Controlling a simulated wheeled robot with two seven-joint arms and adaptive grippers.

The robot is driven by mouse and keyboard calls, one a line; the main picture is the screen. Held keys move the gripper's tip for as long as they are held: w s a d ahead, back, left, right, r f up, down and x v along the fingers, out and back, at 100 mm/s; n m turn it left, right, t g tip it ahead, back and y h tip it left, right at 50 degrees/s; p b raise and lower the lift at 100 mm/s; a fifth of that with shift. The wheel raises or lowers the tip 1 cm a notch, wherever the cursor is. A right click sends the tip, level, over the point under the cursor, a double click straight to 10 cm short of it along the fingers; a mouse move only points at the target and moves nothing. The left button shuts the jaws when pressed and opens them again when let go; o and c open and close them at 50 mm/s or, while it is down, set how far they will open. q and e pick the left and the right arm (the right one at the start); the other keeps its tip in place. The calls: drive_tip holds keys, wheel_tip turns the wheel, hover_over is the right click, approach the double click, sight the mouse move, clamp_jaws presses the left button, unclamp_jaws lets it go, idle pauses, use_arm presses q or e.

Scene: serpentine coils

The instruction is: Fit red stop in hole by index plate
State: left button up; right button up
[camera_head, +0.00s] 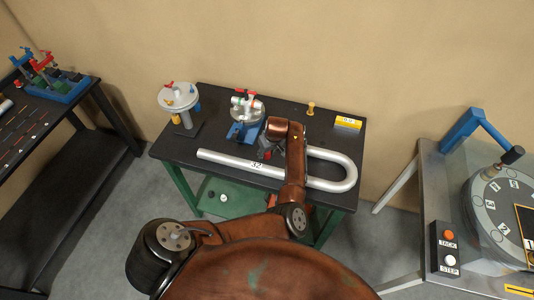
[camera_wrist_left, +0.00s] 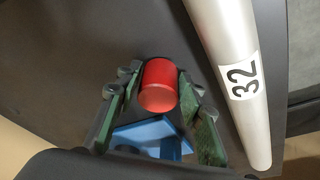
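The red stop (camera_wrist_left: 159,86) is a short red cylinder between the green fingers of my left gripper (camera_wrist_left: 160,78) in the left wrist view. The fingers lie close against both its sides, so it looks gripped. In the head view the left gripper (camera_head: 267,153) is low over the black table, partly hidden by my arm, beside a blue fixture (camera_head: 238,131) with a round grey plate (camera_head: 248,110). Another round plate (camera_head: 178,97) stands on a post at the table's left. I cannot tell which is the index plate, and the hole is not discernible. The right gripper is not in view.
A silver U-shaped tube (camera_head: 225,160), marked 32, lies along the table front and right beside the gripper (camera_wrist_left: 222,60). A brass peg (camera_head: 310,108) and a yellow block (camera_head: 347,122) stand at the back right. Side benches flank the black table (camera_head: 216,96).

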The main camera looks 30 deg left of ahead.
use_arm(q)
drive_tip(key=o, duration=0.4)
drive_tip(key=shift+c, duration=0.2)
